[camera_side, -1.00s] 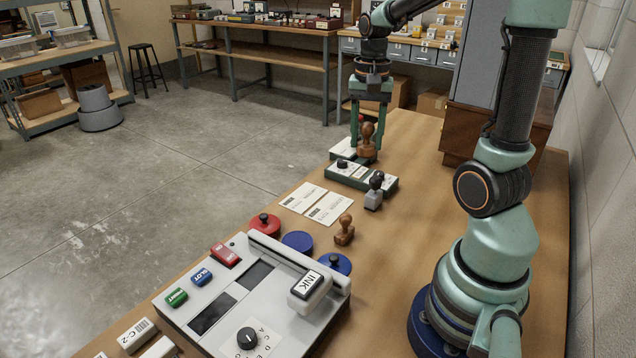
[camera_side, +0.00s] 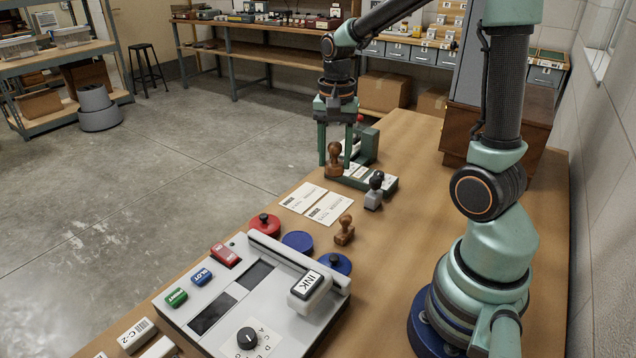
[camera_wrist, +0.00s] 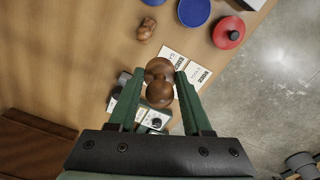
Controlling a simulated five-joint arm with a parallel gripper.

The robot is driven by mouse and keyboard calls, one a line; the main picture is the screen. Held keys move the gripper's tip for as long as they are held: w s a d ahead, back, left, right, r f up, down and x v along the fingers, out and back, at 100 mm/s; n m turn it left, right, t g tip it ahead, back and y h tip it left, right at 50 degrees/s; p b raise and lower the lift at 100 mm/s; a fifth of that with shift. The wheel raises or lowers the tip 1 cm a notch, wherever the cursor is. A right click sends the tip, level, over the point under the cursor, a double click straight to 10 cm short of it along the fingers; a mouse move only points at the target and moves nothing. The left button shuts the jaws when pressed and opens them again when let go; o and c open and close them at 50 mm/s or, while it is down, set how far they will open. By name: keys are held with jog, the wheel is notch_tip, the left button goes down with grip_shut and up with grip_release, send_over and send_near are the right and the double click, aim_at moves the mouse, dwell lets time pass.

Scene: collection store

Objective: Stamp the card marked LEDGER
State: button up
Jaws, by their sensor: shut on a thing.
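My gripper (camera_side: 334,160) is shut on a brown wooden-handled stamp (camera_side: 334,152) and holds it upright, apparently above the table, by the green device. In the wrist view the stamp (camera_wrist: 160,88) sits between the green fingers and hides part of the cards. Two white cards (camera_side: 328,209) lie side by side on the table; they also show in the wrist view (camera_wrist: 197,74). Their print is too small to read.
A red-lidded pad (camera_side: 264,226), an open blue pad (camera_side: 298,241) and a blue lid with a knob (camera_side: 335,264) lie before the cards. A white console (camera_side: 200,340) with an INK block (camera_side: 309,287) fills the front. Table right of the stamps is clear.

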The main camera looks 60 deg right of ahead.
jog(key=shift+w+a+f, duration=0.45)
jog(key=shift+a+f, duration=1.25)
jog(key=shift+f, duration=0.4)
jog(key=shift+w+a+f, duration=0.5)
jog(key=shift+a+f, duration=1.15)
jog(key=shift+f, duration=0.5)
jog(key=shift+w+a+f, duration=0.45)
jog(key=shift+a+f, duration=1.25)
jog(key=shift+f, duration=0.4)
jog(key=shift+f, duration=0.55)
jog(key=shift+r, duration=0.1)
notch_tip(320, 180, up, 7)
jog(key=w+d+f, duration=0.2)
jog(key=w+d, duration=0.1)
jog(key=d, duration=1.6)
jog(key=shift+w+a+f, duration=0.1)
jog(key=shift+f, duration=1.35)
jog(key=shift+w+a+f, duration=0.1)
jog(key=shift+f, duration=1.35)
